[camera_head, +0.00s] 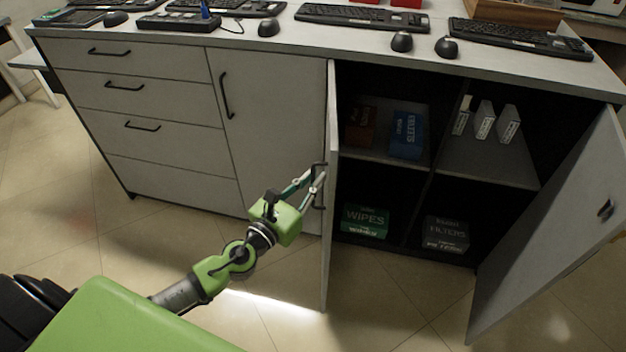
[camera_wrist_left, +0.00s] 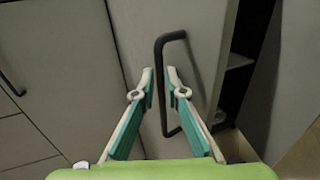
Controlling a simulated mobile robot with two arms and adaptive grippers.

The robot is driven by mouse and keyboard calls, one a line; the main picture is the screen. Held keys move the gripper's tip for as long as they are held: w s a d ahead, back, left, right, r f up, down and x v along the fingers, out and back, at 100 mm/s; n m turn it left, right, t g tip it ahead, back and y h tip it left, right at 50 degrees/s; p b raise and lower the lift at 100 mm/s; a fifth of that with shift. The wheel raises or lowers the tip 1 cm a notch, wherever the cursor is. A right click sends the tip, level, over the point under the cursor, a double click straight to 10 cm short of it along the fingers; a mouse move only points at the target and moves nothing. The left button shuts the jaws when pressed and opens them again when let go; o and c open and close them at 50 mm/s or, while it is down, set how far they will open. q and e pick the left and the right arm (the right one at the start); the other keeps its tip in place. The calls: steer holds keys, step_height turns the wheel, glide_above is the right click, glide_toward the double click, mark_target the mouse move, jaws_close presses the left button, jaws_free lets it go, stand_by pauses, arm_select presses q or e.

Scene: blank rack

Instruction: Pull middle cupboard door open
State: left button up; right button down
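The middle cupboard door (camera_head: 329,240) stands swung out from the cupboard and shows nearly edge-on in the head view. Its grey face (camera_wrist_left: 205,60) fills the middle of the left wrist view. Its black bar handle (camera_wrist_left: 162,50) runs upright between the two fingers of my left gripper (camera_wrist_left: 160,78). In the head view my left gripper (camera_head: 316,172) is at the handle on the door's left side. My right gripper is not in view.
The right door (camera_head: 560,225) stands wide open. Shelves inside hold boxes (camera_head: 407,135), a green wipes box (camera_head: 365,221) and white binders (camera_head: 484,120). The left door (camera_head: 262,120) and drawers (camera_head: 140,100) are shut. Keyboards (camera_head: 362,18) and mice lie on top. Tiled floor in front is clear.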

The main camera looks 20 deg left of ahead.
arm_select(q)
steer(key=s+a, duration=0.2)
steer(key=s, duration=0.9)
steer(key=shift+s+a, duration=0.2)
steer(key=shift+s, duration=0.2)
